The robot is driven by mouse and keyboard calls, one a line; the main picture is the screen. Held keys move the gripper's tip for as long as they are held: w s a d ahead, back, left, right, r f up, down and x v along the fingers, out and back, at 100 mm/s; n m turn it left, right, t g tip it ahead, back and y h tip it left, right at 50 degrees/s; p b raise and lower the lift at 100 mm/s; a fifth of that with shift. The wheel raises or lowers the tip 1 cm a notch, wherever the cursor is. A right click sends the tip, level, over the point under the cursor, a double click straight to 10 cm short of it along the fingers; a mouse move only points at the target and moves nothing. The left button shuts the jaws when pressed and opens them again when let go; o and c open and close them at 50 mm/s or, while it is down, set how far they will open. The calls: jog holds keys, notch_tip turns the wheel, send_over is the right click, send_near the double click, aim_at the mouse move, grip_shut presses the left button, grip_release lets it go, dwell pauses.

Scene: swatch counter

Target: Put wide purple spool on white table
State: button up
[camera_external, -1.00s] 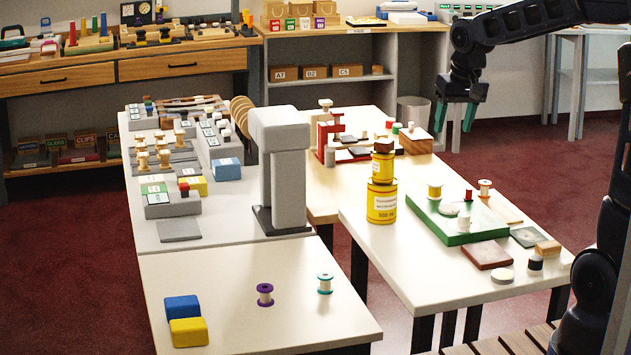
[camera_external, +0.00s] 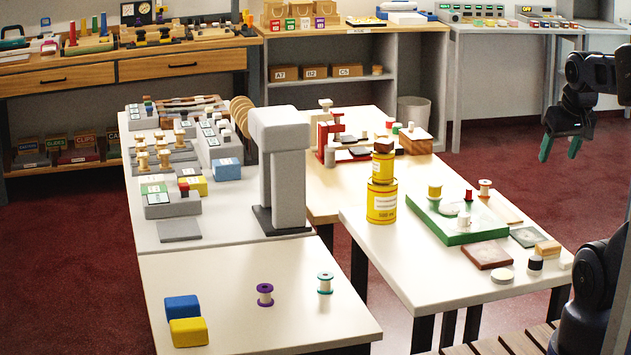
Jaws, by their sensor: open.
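A spool with purple rims (camera_external: 265,295) stands upright on the white-topped front table (camera_external: 225,331). A similar spool with teal rims (camera_external: 325,283) stands to its right on the same table. My gripper (camera_external: 559,149) is at the far right, in the air over the floor, well away from both spools. Its green-tipped fingers are apart, with nothing between them.
Blue (camera_external: 182,308) and yellow (camera_external: 188,332) blocks sit at the front table's left. A grey column-shaped device (camera_external: 285,185) stands behind. The right table holds stacked yellow cans (camera_external: 381,203) and a green board (camera_external: 455,231) with spools.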

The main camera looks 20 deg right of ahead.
dwell(0.4)
jog(key=w+a+f+n+y, duration=0.1)
jog(key=w+a+f+n, duration=0.15)
jog(key=w+a, duration=0.9)
jog(key=w+a+f+n+y, duration=0.1)
jog(key=w+a+f+n, duration=0.15)
jog(key=w+a, duration=0.85)
jog(key=n+g+y, duration=0.1)
jog(key=n, duration=0.3)
send_near(265, 287)
jog(key=shift+x, duration=5.3)
jog(key=shift+d, duration=0.1)
jog(key=c, duration=1.1)
jog(key=shift+r, duration=0.1)
